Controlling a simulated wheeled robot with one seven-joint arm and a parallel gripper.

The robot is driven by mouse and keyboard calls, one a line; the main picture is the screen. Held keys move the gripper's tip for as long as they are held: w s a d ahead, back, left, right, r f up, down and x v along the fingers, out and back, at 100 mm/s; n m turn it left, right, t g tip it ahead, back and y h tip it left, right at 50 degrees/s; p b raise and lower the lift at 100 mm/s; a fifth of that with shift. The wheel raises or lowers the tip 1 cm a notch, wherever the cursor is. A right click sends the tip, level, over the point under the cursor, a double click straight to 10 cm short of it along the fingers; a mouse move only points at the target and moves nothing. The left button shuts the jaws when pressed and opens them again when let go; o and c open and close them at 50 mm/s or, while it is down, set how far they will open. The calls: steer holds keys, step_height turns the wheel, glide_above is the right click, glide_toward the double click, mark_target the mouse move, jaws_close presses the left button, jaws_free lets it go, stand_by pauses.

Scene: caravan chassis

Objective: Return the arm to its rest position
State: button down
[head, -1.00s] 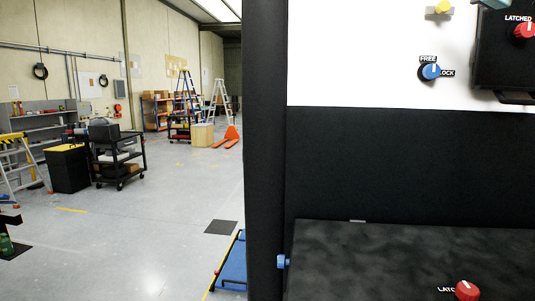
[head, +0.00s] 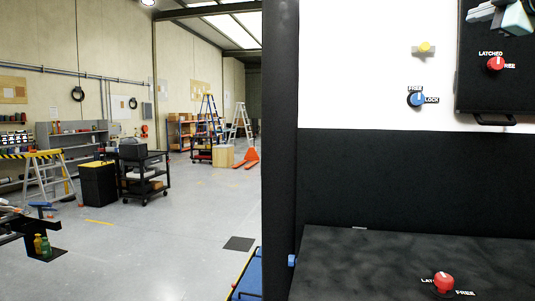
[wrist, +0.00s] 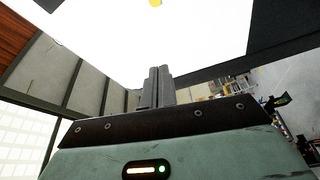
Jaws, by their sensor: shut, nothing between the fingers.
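My gripper (head: 482,13) shows at the top right of the head view, in front of the black panel, with part of it cut off by the picture's edge. In the wrist view its two grey fingers (wrist: 157,87) are together with nothing between them, beyond the pale green gripper body (wrist: 180,150). The fingers point towards a white surface, and I see no contact with it.
A white wall carries a blue FREE/LOCK knob (head: 416,99) and a yellow knob (head: 425,47). A red knob (head: 495,63) is on the black panel, another (head: 443,282) on the black lid below. A black post (head: 279,150) borders open workshop floor (head: 190,240) at left.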

steer(key=w+a+f+m+g+b, duration=0.1)
steer(key=a+f+m+g+b, duration=0.15)
steer(key=a+f, duration=0.75)
steer(key=a+f+m+g+b, duration=0.25)
steer(key=a+f, duration=0.25)
steer(key=f, duration=0.9)
steer(key=w+a+f+m+g+b, duration=0.1)
steer(key=a+f+m+b, duration=0.15)
steer(key=a+f, duration=0.75)
steer(key=s+a+f+g+b, duration=0.25)
steer(key=s+f, duration=0.35)
steer(key=f, duration=0.5)
steer(key=s+a+f+g+b, duration=0.1)
steer(key=s+a+f+g, duration=0.4)
steer(key=f, duration=0.6)
steer(key=s+f+g+b, duration=0.1)
steer(key=s+f+g, duration=0.1)
steer(key=s+f, duration=0.5)
steer(key=s+f+g+b, duration=0.2)
steer(key=s+f, duration=0.5)
steer(key=s, duration=0.7)
steer(key=shift+d+m+g+b, duration=0.15)
steer(key=shift+m+g+b, duration=0.2)
steer(key=shift+g, duration=0.4)
steer(key=shift+s, duration=0.1)
